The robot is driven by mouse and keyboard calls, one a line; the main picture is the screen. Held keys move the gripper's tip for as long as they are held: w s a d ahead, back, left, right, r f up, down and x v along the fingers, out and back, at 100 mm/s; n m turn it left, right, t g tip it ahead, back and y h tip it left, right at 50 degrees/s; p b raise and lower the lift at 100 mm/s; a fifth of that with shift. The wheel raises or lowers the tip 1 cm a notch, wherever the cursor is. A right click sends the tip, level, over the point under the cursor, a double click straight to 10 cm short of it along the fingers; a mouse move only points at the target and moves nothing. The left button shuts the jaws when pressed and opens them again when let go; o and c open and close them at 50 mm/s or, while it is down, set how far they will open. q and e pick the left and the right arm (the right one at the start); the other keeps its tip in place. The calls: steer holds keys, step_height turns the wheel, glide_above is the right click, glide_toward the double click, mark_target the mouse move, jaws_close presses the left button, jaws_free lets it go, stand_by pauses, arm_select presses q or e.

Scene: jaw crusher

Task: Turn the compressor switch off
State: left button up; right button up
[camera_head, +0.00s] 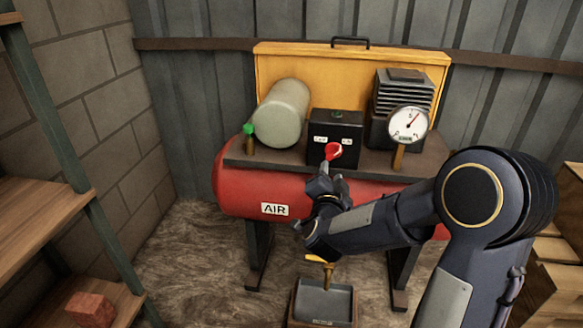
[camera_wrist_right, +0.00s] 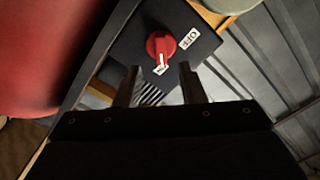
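The compressor's black switch box (camera_head: 335,128) carries a red rotary knob (camera_head: 333,151) on its front, with two white labels above it. In the right wrist view the red knob (camera_wrist_right: 160,46) sits on the dark box face; the OFF label (camera_wrist_right: 189,38) is beside it. The knob's white mark points toward the fingers, not at OFF. My right gripper (camera_head: 335,171) is just below and in front of the knob. In the right wrist view its two fingers (camera_wrist_right: 158,70) are apart and empty, with the knob just beyond their tips. My left gripper is out of view.
The red air tank (camera_head: 238,185) stands on dark legs beneath the box. A pressure gauge (camera_head: 408,124) is at its right, a green-topped valve (camera_head: 248,130) at its left. Wooden shelves (camera_head: 40,225) stand at left.

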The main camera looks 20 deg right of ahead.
mark_target(332, 157)
steer(key=b+x, duration=0.1)
steer(key=x, duration=0.7)
steer(key=shift+r, duration=0.1)
jaws_close()
